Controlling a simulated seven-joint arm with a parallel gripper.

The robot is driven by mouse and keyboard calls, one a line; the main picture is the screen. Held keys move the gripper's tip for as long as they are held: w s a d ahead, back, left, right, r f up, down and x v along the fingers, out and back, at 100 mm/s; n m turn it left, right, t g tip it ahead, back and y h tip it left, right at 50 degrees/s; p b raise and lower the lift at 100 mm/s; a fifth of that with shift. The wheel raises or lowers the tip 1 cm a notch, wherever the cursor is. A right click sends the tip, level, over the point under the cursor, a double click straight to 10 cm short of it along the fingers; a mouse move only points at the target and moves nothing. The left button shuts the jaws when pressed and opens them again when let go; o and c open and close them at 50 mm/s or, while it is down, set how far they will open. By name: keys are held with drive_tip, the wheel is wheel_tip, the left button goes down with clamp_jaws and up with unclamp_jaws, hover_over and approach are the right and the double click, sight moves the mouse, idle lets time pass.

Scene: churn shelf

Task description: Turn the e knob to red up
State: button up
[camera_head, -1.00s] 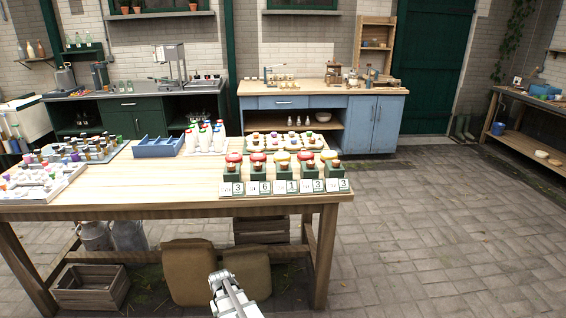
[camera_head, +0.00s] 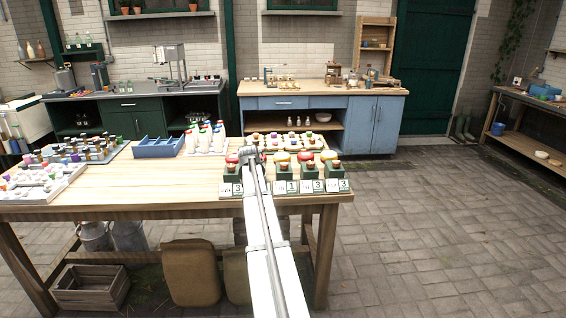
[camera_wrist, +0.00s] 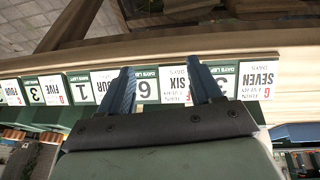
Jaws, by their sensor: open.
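A row of green boxes (camera_head: 310,171) with brownish knobs on top (camera_head: 309,163) stands along the front right of the wooden table. Each has a number and a white name card in front. In the wrist view the cards, such as SEVEN (camera_wrist: 258,80) and SIX (camera_wrist: 176,83), appear upside down. The letters on them are too small to tell which box is e. My gripper (camera_head: 251,157) is over the second box from the left and hides it. No knob shows clearly there.
Red and yellow round lids (camera_head: 281,156) sit just behind the boxes. A tray of small jars (camera_head: 299,137), white bottles (camera_head: 205,138) and a blue crate (camera_head: 158,149) stand further back. The middle left of the tabletop (camera_head: 150,182) is clear.

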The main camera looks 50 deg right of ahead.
sight(284, 164)
drive_tip(key=w+d+r+m+g+h, duration=0.15)
drive_tip(key=d+r+m, duration=0.35)
drive_tip(key=r, duration=0.5)
drive_tip(key=w+d+r+m+g, duration=0.1)
drive_tip(key=w+d+r+m, duration=0.15)
drive_tip(key=d+r, duration=0.6)
drive_tip(key=s+f+m, duration=0.1)
drive_tip(key=f+m, duration=0.1)
drive_tip(key=f, duration=0.2)
drive_tip(key=s+d+f+m+g, duration=0.1)
drive_tip(key=s+f+m, duration=0.1)
drive_tip(key=f, duration=0.2)
drive_tip(key=s+d+f+m+y, duration=0.1)
drive_tip(key=f+m, duration=0.1)
drive_tip(key=f, duration=0.1)
drive_tip(key=shift+s+d+f+g, duration=0.15)
drive_tip(key=shift+s+f+g, duration=0.1)
drive_tip(key=shift+f, duration=0.15)
drive_tip(key=shift+c, duration=0.4)
drive_tip(key=c, duration=1)
drive_tip(key=shift+o, duration=0.2)
